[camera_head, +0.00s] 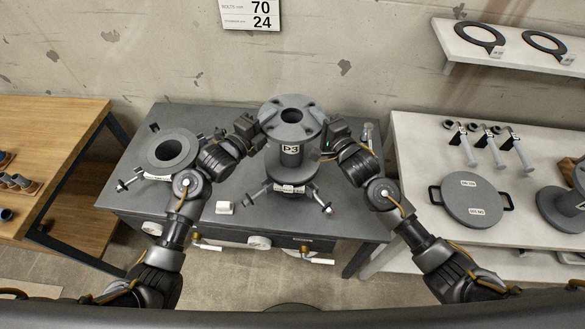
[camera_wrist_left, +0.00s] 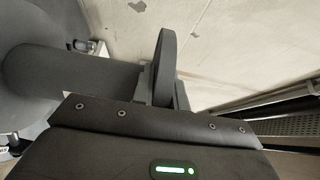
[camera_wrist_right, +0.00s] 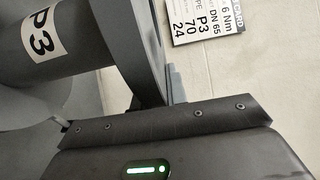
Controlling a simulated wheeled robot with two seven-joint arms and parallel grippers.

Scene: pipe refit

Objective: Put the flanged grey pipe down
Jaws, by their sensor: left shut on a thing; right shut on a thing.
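The flanged grey pipe (camera_head: 291,152), labelled P3, stands upright over the dark grey bench (camera_head: 235,120). My left gripper (camera_head: 259,129) is shut on the left rim of its top flange, and my right gripper (camera_head: 326,139) is shut on the right rim. The flange rim sits between the jaws in the left wrist view (camera_wrist_left: 166,62). The pipe's P3 label shows in the right wrist view (camera_wrist_right: 42,42). The pipe's lower flange is above a labelled support with handles (camera_head: 290,188); I cannot tell whether they touch.
The right white table (camera_head: 410,150) holds a round lidded plate (camera_head: 472,200) and several bolts. A wooden table (camera_head: 60,115) is at left.

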